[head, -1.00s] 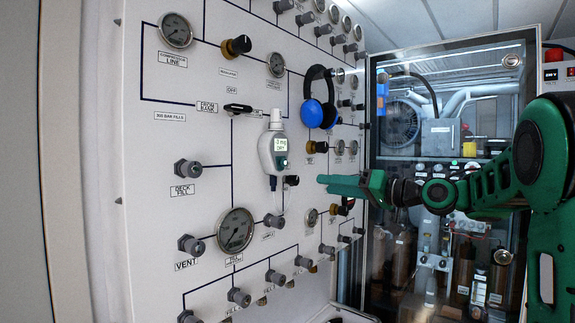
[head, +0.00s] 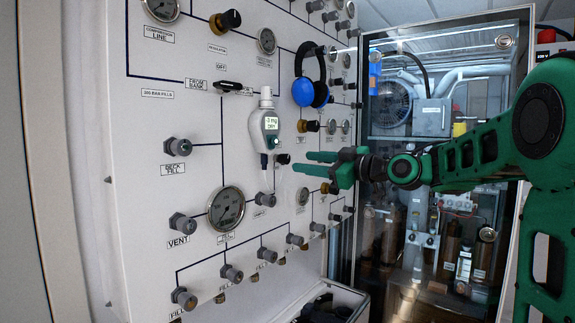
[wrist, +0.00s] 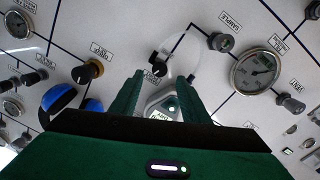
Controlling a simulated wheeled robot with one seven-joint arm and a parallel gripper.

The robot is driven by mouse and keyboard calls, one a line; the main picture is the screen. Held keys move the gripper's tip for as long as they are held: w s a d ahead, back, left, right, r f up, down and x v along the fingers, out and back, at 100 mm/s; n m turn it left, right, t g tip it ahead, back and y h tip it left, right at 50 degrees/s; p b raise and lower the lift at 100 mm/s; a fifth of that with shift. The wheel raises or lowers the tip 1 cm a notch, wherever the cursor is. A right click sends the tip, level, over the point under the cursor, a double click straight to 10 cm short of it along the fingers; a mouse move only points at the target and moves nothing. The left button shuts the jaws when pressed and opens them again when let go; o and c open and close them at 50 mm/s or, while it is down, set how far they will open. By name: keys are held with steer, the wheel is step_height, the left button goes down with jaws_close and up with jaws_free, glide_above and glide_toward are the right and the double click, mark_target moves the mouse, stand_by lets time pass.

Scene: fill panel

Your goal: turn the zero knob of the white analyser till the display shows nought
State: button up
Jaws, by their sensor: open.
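The white analyser (head: 258,128) hangs upright on the panel in the head view. Its small green-lit display (head: 271,123) seems to read "-3 mg", in small, blurred text. I see no contact with the knob.
Blue ear defenders (head: 303,92) hang on the panel right of the analyser. A black knob (head: 283,159) is just below the analyser, near my fingertips. A large gauge (head: 226,209) and several valve knobs lie lower. A glass-doored cabinet (head: 440,150) stands behind my arm.

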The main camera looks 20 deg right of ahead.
mark_target(287, 160)
steer(key=x, duration=0.7)
steer(key=c, duration=1)
steer(key=shift+a, duration=0.25)
steer(key=shift+d, duration=0.15)
